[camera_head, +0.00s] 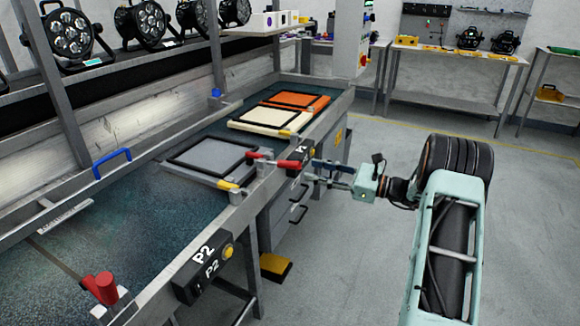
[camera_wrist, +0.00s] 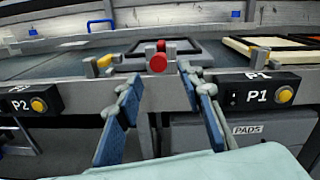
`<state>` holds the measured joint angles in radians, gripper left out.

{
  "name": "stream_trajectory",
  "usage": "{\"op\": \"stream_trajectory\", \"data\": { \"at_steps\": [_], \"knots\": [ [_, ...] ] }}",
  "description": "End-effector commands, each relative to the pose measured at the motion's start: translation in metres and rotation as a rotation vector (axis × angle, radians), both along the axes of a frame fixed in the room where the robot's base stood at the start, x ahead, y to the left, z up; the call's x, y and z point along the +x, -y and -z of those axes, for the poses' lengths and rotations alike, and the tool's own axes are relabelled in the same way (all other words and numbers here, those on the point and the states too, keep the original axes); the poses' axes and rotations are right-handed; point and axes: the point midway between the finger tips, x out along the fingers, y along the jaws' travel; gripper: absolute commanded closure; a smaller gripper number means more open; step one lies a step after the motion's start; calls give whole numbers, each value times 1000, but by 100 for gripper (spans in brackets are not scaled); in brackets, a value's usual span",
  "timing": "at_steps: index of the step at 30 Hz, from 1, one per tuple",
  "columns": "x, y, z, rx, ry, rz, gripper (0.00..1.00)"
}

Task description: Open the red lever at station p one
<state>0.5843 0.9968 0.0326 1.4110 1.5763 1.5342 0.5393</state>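The red lever (camera_head: 288,165) at station P1 lies roughly level across the near rail of the bench, its red end toward my gripper. In the wrist view its round red end (camera_wrist: 158,63) shows nearly end-on, ahead and slightly above the gap between my fingers. The P1 box (camera_wrist: 262,93) with a yellow button is just right of it. My gripper (camera_head: 318,172) is open and empty in front of the rail. In the wrist view my gripper (camera_wrist: 166,92) shows its two blue-padded fingers wide apart, with the lever beyond them and not touched.
A black-framed grey panel (camera_head: 210,156) lies behind the lever, with yellow-tipped clamps (camera_head: 229,185) nearby. Another red lever (camera_head: 101,287) stands by the P2 box (camera_head: 206,270). Cream and orange panels (camera_head: 296,101) lie farther along.

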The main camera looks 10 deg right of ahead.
Motion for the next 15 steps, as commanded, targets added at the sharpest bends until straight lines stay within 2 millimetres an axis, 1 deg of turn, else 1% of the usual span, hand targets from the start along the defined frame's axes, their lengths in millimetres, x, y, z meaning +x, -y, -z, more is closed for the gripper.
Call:
{"op": "stream_trajectory", "data": {
  "at_steps": [1, 6, 10, 15],
  "knots": [
    [5, -10, 1, 0, 1, -4, 65],
    [24, -38, 2, -3, 1, -5, 65],
    [36, -56, 2, -4, -1, -3, 65],
    [47, -70, 1, -4, -2, -1, 65]
  ]
}}
